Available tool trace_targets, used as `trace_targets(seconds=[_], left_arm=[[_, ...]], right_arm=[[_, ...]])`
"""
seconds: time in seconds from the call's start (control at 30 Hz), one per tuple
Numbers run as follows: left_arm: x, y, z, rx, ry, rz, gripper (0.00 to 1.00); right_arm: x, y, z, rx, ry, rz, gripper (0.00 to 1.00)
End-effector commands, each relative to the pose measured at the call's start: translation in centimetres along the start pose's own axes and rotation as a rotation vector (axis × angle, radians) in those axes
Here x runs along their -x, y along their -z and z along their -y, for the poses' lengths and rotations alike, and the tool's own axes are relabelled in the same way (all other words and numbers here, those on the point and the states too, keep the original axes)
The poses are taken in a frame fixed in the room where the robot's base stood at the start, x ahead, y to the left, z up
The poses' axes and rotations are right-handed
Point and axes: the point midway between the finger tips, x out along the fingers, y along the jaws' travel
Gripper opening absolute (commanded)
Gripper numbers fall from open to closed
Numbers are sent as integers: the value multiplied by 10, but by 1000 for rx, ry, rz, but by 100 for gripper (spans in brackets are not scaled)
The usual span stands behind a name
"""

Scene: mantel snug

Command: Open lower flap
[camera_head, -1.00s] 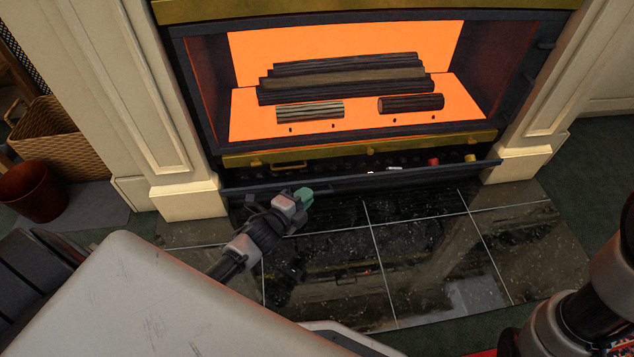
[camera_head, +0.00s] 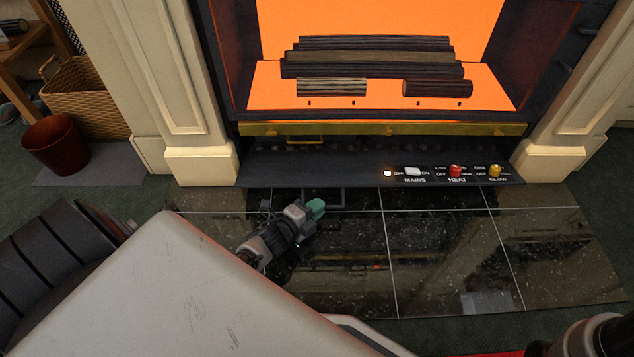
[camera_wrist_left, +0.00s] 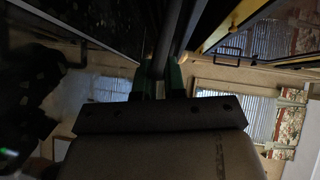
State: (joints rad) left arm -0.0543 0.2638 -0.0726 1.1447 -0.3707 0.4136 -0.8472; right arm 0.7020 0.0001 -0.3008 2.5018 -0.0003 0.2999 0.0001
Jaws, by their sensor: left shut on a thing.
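The lower flap (camera_head: 300,172) is a dark panel under the fire opening, below the brass strip. It is tilted down, and the row of controls shows clearly above the hearth. My left gripper (camera_head: 316,207) is at the flap's front edge, left of the controls, with its green-tipped fingers shut on the dark flap handle (camera_head: 336,199). In the left wrist view a dark bar (camera_wrist_left: 168,40) runs between the green fingertips (camera_wrist_left: 159,78). The grip itself is partly hidden by the fingers. My right gripper is out of view.
A white mains switch (camera_head: 412,170), red heat knob (camera_head: 456,171) and yellow knob (camera_head: 494,170) sit at right. A brass strip (camera_head: 390,129) with a small handle is above. The glossy tiled hearth (camera_head: 440,240) is clear. Cream pillars (camera_head: 199,160) flank the opening.

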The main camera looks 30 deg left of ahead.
Motion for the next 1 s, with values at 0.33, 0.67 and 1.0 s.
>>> trace_targets(seconds=[0.33, 0.67, 1.0], left_arm=[[-1, -6, 1, -11, 0, 10, 0], [-1, -5, 0, -8, 1, 7, 36], [6, -2, 0, -3, 0, 3, 36]], right_arm=[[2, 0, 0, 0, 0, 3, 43], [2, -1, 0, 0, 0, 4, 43], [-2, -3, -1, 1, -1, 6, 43]])
